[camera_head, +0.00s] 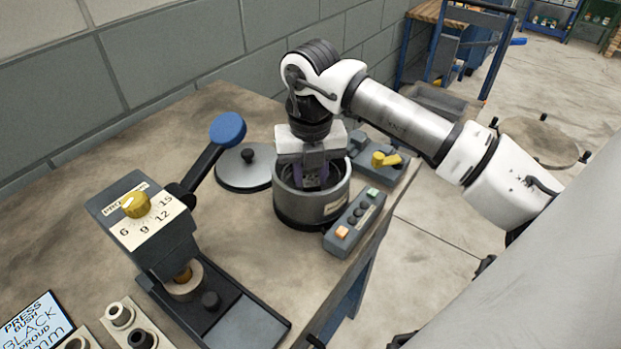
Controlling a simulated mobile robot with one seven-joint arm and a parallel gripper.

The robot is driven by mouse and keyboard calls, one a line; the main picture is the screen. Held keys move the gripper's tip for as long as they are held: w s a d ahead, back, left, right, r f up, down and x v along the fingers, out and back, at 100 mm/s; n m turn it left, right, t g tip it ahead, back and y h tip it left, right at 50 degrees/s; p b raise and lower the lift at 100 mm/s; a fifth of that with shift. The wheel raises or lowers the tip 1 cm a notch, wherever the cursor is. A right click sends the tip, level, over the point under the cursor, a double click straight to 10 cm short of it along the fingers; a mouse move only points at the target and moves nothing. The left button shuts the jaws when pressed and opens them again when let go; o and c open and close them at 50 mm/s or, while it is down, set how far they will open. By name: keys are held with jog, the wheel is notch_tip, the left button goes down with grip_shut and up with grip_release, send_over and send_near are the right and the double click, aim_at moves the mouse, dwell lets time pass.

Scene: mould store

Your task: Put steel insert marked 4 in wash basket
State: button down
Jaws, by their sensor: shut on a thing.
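My gripper (312,180) points down into a round, open steel pot (325,208) with a dark base, on the bench. The fingertips are below the level of the rim. The inside of the pot is largely covered by my gripper, so I cannot tell a separate wash basket in it or whether the insert touches the bottom.
A round lid (240,172) lies behind left of the pot. A control box (355,222) stands close at its right, a yellow-handled fixture (385,160) behind. A lever press (150,235), bushes (120,315) and a sign (35,325) are at front left. Bare bench lies between press and pot.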

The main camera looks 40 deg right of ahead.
aim_at(311, 181)
jog(key=shift+f, duration=0.1)
jog(key=c, duration=1.1)
grip_release()
notch_tip(311, 181, up, 12)
jog(key=shift+r+b, duration=0.2)
jog(key=shift+b, duration=0.35)
